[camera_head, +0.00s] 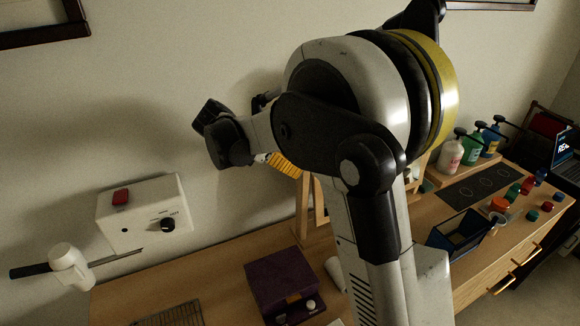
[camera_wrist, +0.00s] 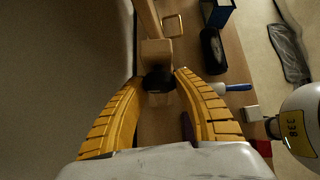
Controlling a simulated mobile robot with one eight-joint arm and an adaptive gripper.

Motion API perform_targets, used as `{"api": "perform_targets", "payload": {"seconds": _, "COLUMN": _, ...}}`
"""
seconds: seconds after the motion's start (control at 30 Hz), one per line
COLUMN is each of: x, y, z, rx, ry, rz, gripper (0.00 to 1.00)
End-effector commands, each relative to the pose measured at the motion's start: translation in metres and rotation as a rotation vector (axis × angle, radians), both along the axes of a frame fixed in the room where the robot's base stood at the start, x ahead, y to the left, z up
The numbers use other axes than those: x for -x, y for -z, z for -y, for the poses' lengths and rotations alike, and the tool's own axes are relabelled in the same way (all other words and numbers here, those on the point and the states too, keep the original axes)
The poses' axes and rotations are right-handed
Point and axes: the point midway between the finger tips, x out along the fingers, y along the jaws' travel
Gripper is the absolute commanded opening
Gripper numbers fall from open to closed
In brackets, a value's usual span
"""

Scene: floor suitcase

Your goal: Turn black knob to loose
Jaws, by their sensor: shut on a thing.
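The black knob (camera_wrist: 157,82) sits in front of a pale wooden block (camera_wrist: 156,53) on a wooden post in the wrist view. My gripper (camera_wrist: 161,77) has its two yellow ribbed fingers on either side of the knob, with their tips at its sides, and is shut on it. In the head view my gripper (camera_head: 286,166) points right and down at the upper part of a wooden stand (camera_head: 304,210) at the back of the table. My arm hides much of the stand and the knob there. Any marking for loose is not readable.
A white box (camera_head: 143,213) with another black knob (camera_head: 168,225) and a red switch stands at left. A purple box (camera_head: 280,281) is on the table below my arm. Bottles (camera_head: 450,154), a dark blue bin (camera_head: 457,234) and small coloured pieces lie to the right.

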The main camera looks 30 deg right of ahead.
Motion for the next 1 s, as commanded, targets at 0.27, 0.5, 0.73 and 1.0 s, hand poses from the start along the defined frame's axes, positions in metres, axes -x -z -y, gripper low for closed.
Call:
{"api": "perform_targets", "payload": {"seconds": 0.27, "x": -0.0005, "y": 0.0001, "z": 0.0005, "rx": 0.000, "ry": 0.000, "rz": -0.058, "gripper": 0.05}}
{"api": "perform_targets", "payload": {"seconds": 0.5, "x": -0.0002, "y": 0.0003, "z": 0.0004, "rx": 0.000, "ry": 0.001, "rz": -0.065, "gripper": 0.05}}
{"api": "perform_targets", "payload": {"seconds": 0.73, "x": -0.0001, "y": 0.0004, "z": 0.0003, "rx": 0.000, "ry": 0.000, "rz": -0.064, "gripper": 0.51}}
{"api": "perform_targets", "payload": {"seconds": 1.0, "x": 0.0000, "y": 0.0004, "z": 0.0001, "rx": 0.000, "ry": 0.000, "rz": -0.064, "gripper": 0.58}}
